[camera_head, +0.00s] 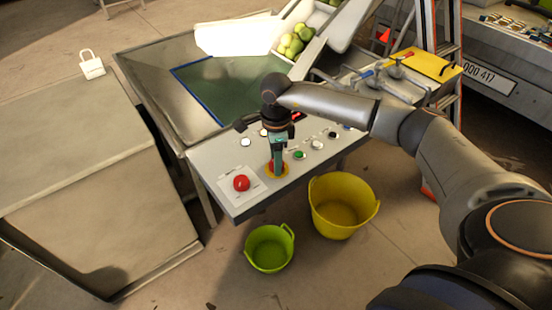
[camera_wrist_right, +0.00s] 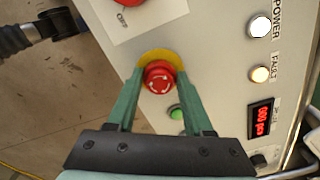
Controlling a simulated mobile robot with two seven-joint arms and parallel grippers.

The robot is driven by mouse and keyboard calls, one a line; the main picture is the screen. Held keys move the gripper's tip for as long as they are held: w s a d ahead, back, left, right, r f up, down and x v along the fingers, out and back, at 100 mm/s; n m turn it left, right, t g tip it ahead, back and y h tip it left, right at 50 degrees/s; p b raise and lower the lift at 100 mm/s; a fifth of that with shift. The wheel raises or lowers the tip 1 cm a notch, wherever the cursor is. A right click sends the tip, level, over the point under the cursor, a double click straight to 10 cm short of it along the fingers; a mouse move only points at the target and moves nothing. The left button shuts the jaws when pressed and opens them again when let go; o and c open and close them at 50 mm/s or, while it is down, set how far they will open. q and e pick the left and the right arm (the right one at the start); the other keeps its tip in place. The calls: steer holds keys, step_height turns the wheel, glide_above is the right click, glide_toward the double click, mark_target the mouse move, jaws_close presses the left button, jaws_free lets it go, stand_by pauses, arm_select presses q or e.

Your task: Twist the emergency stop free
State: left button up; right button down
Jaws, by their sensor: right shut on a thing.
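The emergency stop is a red round button with white arrows on a yellow disc, on the grey control panel (camera_head: 230,199). In the right wrist view the emergency stop (camera_wrist_right: 158,76) sits between my two green fingers. In the head view its yellow disc and red edge (camera_head: 270,172) show under my fingers, which hide most of it. My right gripper (camera_head: 278,170) points down onto the panel and is shut on the button; it also shows in the right wrist view (camera_wrist_right: 160,74). My left gripper is not in view.
A red knob (camera_head: 241,183) on a white plate is left of the stop. A green button (camera_head: 299,155) and white lamps are close on the right. A yellow tub (camera_head: 341,222) and green bucket (camera_head: 268,264) stand on the floor before the panel. A large box (camera_head: 84,150) stands left.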

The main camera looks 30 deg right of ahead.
stand_by(0.4)
steer(key=shift+c, duration=1.5)
jaws_free()
step_height(320, 180, up, 13)
steer(key=shift+f, duration=0.2)
